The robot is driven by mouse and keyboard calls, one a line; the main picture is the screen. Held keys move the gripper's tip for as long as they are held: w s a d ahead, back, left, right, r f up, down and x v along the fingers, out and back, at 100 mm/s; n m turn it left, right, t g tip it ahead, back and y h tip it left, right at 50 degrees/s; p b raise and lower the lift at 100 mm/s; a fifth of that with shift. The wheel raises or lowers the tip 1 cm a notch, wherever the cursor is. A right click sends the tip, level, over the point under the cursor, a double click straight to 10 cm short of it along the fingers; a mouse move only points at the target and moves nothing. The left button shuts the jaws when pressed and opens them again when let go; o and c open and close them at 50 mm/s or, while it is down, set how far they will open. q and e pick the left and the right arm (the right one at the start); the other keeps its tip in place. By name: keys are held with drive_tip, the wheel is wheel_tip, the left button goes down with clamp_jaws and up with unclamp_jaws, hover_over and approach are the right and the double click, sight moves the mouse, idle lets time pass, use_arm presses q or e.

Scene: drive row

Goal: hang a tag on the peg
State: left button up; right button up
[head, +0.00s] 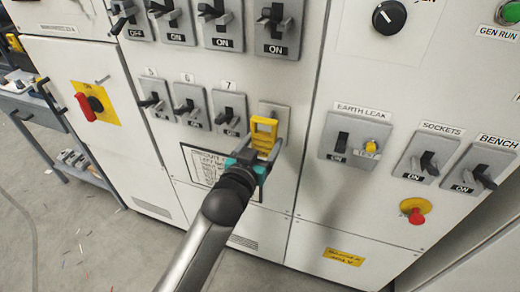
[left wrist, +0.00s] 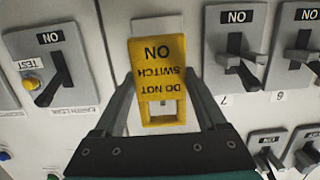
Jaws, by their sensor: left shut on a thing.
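A yellow tag (head: 264,130) marked DO NOT SWITCH ON is held by my left gripper (head: 262,152) in front of the switch panel. In the left wrist view the tag (left wrist: 160,62) shows upside down between the two fingers of the left gripper (left wrist: 160,88), with a rectangular opening at its lower end. Behind the tag is a pale plate (head: 274,109), right of switch 7; the plate also shows in the left wrist view (left wrist: 157,25). No peg can be made out; the tag covers most of the plate. I cannot tell whether the tag touches it. My right gripper is not in view.
Switch 7 (head: 230,112) is close on the left, and the EARTH LEAK switch (head: 341,144) with its yellow test button is on the right. A red knob (head: 414,213) sits lower right. A red handle (head: 86,107) and a workbench (head: 37,108) are at left.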

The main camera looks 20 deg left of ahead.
use_arm(q)
drive_tip(key=shift+w+f+b, duration=0.2)
drive_tip(key=shift+w+b, duration=0.6)
drive_tip(key=shift+w, duration=0.5)
drive_tip(key=shift+w+d+f, duration=0.1)
drive_tip(key=shift+w+f, duration=0.2)
drive_tip(key=shift+w, duration=0.2)
drive_tip(key=shift+w+f, duration=0.1)
drive_tip(key=o, duration=1.3)
drive_tip(key=shift+c, duration=0.2)
drive_tip(key=s+r+p, duration=0.1)
drive_tip(key=s+r, duration=0.1)
drive_tip(key=s, duration=1.3)
drive_tip(key=shift+a, duration=0.3)
drive_tip(key=shift+r, duration=0.1)
